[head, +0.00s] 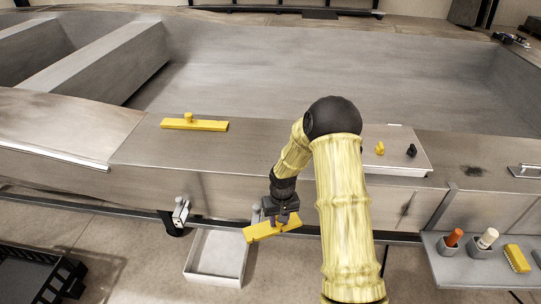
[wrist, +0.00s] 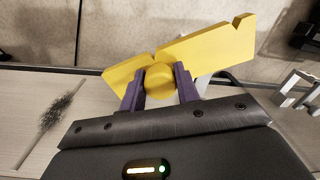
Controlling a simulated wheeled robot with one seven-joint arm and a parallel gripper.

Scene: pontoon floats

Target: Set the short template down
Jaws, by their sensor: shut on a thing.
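My gripper (head: 283,213) is shut on the round knob of a yellow template (head: 262,232). In the wrist view, the two dark fingers of my gripper (wrist: 159,80) stand on either side of the knob. The held template (wrist: 212,52) is a flat yellow bar with V notches in its edge. In the head view it hangs in front of the metal side, near the right edge of a white tray. Another yellow template (head: 195,125), with a knob on top, lies on the deck ledge at the left and looks longer.
The white tray (head: 191,270) looks empty. A black crate (head: 40,272) stands at lower left. A shelf (head: 455,272) at right holds an orange-handled tool, a white-handled tool and a yellow brush. A pale panel (head: 398,155) on the ledge bears two small knobs. The ledge (head: 240,150) between is bare.

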